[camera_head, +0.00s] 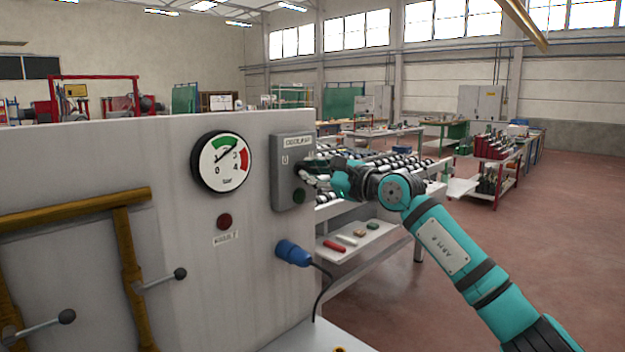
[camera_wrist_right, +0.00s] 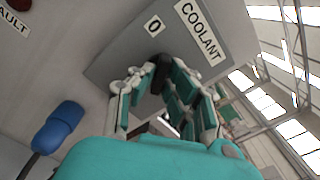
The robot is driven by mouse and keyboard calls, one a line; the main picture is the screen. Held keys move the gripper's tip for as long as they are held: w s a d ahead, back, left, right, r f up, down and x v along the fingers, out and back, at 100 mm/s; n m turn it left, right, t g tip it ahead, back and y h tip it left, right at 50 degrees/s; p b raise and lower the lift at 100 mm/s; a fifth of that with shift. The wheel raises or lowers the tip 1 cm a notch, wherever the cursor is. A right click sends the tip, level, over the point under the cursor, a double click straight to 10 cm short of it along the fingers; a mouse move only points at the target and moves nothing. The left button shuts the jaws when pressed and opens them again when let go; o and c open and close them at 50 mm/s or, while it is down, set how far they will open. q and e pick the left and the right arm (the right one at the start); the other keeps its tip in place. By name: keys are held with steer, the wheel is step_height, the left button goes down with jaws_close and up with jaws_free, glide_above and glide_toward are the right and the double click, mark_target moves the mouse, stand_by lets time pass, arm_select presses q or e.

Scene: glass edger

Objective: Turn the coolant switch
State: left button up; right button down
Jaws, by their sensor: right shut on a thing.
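The grey coolant switch box (camera_head: 281,192) is fixed to the right end of the light grey machine panel. In the right wrist view the box (camera_wrist_right: 118,68) shows tilted, with a COOLANT label (camera_wrist_right: 200,33) and a "0" mark (camera_wrist_right: 153,26). My right gripper (camera_head: 308,172) reaches the front of the box from the right. In the wrist view my right gripper (camera_wrist_right: 163,78) is shut on the dark switch knob (camera_wrist_right: 161,62). The fingers hide most of the knob, so I cannot tell which way it points. My left gripper is not in view.
A pressure gauge (camera_head: 221,162) and a red fault lamp (camera_head: 224,221) are left of the box. A blue plug (camera_head: 293,253) with a black cable sticks out below. A roller table (camera_head: 400,165) stands behind my right arm. Open floor (camera_head: 570,220) lies to the right.

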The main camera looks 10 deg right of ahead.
steer(key=shift+f+n, duration=0.1)
steer(key=shift+n, duration=0.4)
steer(key=c, duration=1.4)
jaws_free()
steer(key=shift+o, duration=0.2)
steer(key=v, duration=1.2)
